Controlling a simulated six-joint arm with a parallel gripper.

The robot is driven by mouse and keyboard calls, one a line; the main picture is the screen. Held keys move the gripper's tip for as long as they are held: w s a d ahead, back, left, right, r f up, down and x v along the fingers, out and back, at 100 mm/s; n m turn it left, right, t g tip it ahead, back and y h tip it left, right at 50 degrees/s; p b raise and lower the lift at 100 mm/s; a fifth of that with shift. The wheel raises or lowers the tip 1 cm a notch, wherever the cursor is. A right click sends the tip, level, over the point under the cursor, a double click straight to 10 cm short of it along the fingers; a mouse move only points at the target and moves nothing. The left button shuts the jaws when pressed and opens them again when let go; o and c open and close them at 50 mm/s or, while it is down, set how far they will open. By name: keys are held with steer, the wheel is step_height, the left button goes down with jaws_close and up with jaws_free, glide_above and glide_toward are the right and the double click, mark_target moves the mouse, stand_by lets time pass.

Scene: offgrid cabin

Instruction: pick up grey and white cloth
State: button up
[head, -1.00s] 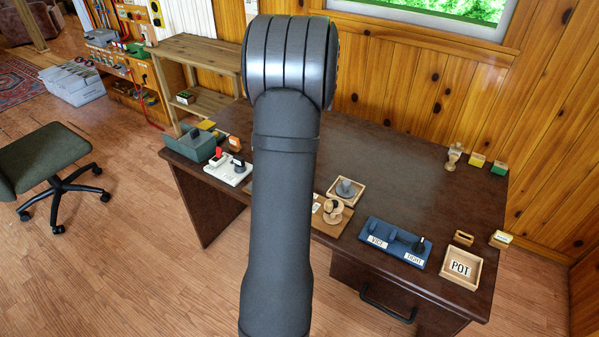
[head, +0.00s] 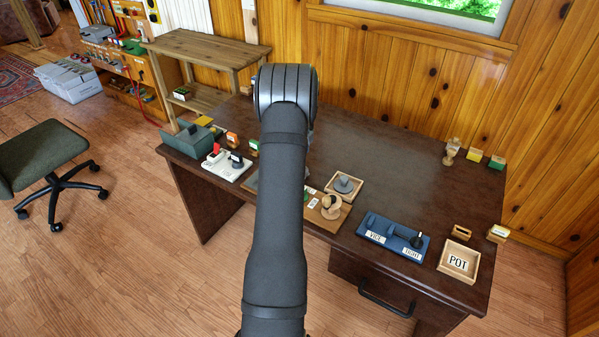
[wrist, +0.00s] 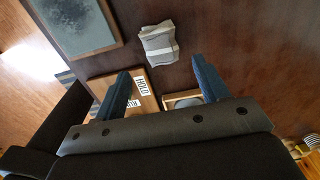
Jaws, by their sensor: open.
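The grey and white cloth (wrist: 158,45) lies as a small folded bundle on the dark tabletop in the wrist view, at the upper middle. My gripper (wrist: 158,80) is open, its two blue fingers spread apart and empty. The cloth shows beyond the fingertips, between their lines, and the fingers do not appear to touch it. In the head view my own arm stands over the desk and hides the gripper; I cannot make out the cloth there.
A grey panel (wrist: 75,22) lies left of the cloth.

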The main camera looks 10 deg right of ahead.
step_height(320, 180, down, 8)
steer(key=shift+w+r, duration=0.1)
steer(key=shift+r, duration=0.05)
steer(key=c, duration=1)
